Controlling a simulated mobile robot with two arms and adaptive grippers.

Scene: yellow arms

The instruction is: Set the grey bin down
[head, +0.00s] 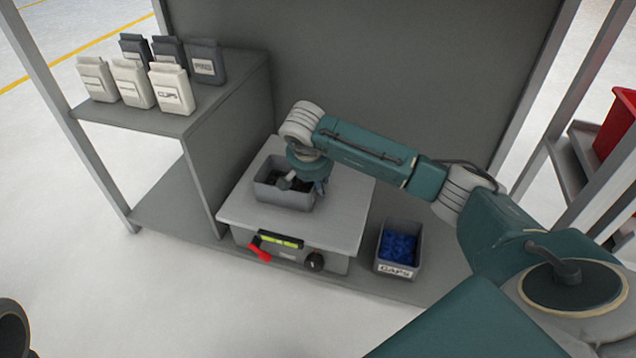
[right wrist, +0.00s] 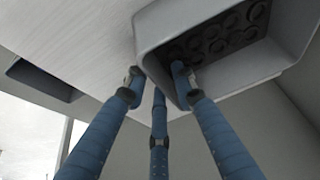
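The grey bin (head: 268,191) with dark round pieces inside is over the left part of the pale platform of a scale-like unit (head: 345,205). It looks level; I cannot tell whether its base touches the platform. My right gripper (head: 307,184) reaches down at the bin's right side. In the right wrist view the gripper (right wrist: 157,72) has blue fingers straddling a wall of the bin (right wrist: 215,92), one inside and the others outside. The fingers converge on the wall and look shut on it. My left gripper is out of view.
A grey bin of blue caps (head: 398,246), labelled CAPS, stands right of the unit. The unit's front has a lit display (head: 279,241), a red handle (head: 259,250) and a dark knob (head: 314,262). Several white and dark pouches (head: 130,82) stand on the raised left shelf.

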